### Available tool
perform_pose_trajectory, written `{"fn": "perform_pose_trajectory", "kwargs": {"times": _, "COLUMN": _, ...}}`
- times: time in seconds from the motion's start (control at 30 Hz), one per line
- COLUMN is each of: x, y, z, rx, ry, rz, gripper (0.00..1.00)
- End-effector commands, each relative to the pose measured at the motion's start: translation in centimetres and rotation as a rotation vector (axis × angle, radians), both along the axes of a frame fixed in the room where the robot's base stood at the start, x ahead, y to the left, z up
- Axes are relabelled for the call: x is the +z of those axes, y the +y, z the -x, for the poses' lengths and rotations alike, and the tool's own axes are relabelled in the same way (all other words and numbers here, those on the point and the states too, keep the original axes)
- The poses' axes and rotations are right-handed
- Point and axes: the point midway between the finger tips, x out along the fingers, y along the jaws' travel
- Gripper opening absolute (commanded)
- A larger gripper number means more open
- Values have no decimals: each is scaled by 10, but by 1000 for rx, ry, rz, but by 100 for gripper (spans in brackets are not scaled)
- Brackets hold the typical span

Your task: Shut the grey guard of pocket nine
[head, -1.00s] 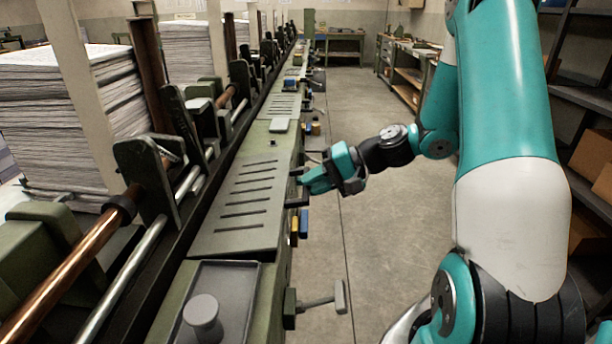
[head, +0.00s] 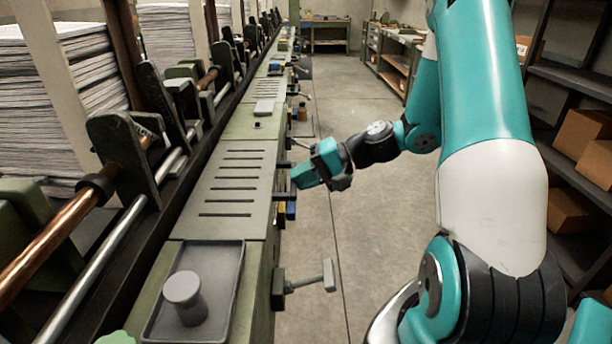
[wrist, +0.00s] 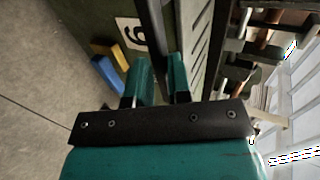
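My gripper (head: 307,176) is at the right side of the machine, beside the slotted grey-green panel (head: 222,192), which looks like the guard. The panel looks flat on the machine top; I cannot tell whether it is fully down. In the wrist view, a dark bar (wrist: 152,25) runs between my two teal fingers (wrist: 161,82) and appears to fill the narrow gap. A white number plate (wrist: 130,32), reading like a nine or a six at this angle, is on the green side face left of the bar. The fingers hide the bar's near end.
Blue and yellow blocks (wrist: 107,72) stick out of the side face below my gripper. A grey tray (head: 233,275) with a round knob (head: 184,295) is nearer. A T-shaped lever (head: 328,275) juts into the aisle. The floor (head: 385,235) is clear; shelves stand at right.

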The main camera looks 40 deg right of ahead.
Motion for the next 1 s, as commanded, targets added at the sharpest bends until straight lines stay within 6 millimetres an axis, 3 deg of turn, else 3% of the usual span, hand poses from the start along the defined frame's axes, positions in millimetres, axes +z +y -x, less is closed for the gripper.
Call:
{"fn": "perform_pose_trajectory", "kwargs": {"times": 0.03, "x": -16, "y": 4, "z": 5, "rx": 10, "ry": 36, "rz": 9, "gripper": 28}}
{"fn": "perform_pose_trajectory", "kwargs": {"times": 0.1, "x": -16, "y": 3, "z": 5, "rx": 9, "ry": 36, "rz": 9, "gripper": 40}}
{"fn": "perform_pose_trajectory", "kwargs": {"times": 0.8, "x": -11, "y": -4, "z": 4, "rx": -5, "ry": 31, "rz": 14, "gripper": 40}}
{"fn": "perform_pose_trajectory", "kwargs": {"times": 1.0, "x": 1, "y": -21, "z": 17, "rx": -8, "ry": 28, "rz": 15, "gripper": 40}}
